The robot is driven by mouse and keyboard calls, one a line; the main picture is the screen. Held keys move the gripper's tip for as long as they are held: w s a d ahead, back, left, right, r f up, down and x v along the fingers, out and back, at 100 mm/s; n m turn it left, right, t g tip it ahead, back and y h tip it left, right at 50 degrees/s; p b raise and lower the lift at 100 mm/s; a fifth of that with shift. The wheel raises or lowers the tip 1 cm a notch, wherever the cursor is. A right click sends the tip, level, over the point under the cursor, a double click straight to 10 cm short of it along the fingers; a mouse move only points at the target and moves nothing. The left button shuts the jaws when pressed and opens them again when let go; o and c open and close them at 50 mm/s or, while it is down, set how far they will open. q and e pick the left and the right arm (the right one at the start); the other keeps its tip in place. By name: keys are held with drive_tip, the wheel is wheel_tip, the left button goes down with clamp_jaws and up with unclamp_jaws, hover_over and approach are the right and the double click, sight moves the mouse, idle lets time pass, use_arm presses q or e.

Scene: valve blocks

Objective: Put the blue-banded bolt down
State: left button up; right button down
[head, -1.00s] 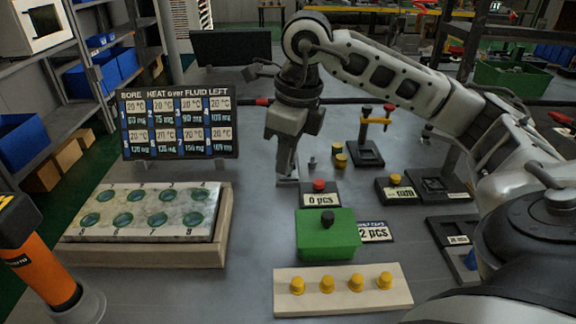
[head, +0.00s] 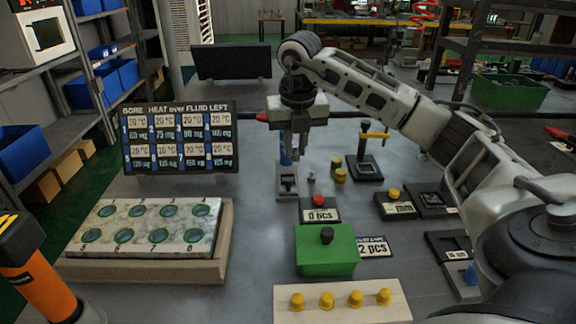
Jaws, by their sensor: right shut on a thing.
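My right gripper (head: 293,150) is above the far middle of the table, pointing down. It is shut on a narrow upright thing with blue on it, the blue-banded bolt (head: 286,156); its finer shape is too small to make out. The bolt is directly above a small grey stand with a dark plate (head: 288,184). I cannot tell whether the bolt touches the stand. My left gripper is not in view.
A green box (head: 326,255) with a black knob, a red-button counter (head: 319,206) and a strip of yellow knobs (head: 340,302) stand nearer. A block with green round wells (head: 150,228) and a dark readings board (head: 180,138) are left. A yellow-handled post (head: 367,160) stands right.

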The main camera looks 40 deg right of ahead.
drive_tip(key=w+f, duration=0.1)
drive_tip(key=f, duration=0.1)
drive_tip(key=w+d+f, duration=0.1)
drive_tip(key=w+f, duration=0.1)
drive_tip(key=w+d+f, duration=0.1)
drive_tip(key=f, duration=0.1)
drive_tip(key=shift+w, duration=0.2)
drive_tip(key=shift+f, duration=1.45)
drive_tip(key=shift+f, duration=0.2)
drive_tip(key=c, duration=1.4)
unclamp_jaws()
drive_tip(key=shift+o, duration=0.2)
wheel_tip(320, 180, up, 12)
drive_tip(key=s+a, duration=0.1)
drive_tip(key=shift+s+r, duration=0.2)
drive_tip(key=shift+s, duration=0.1)
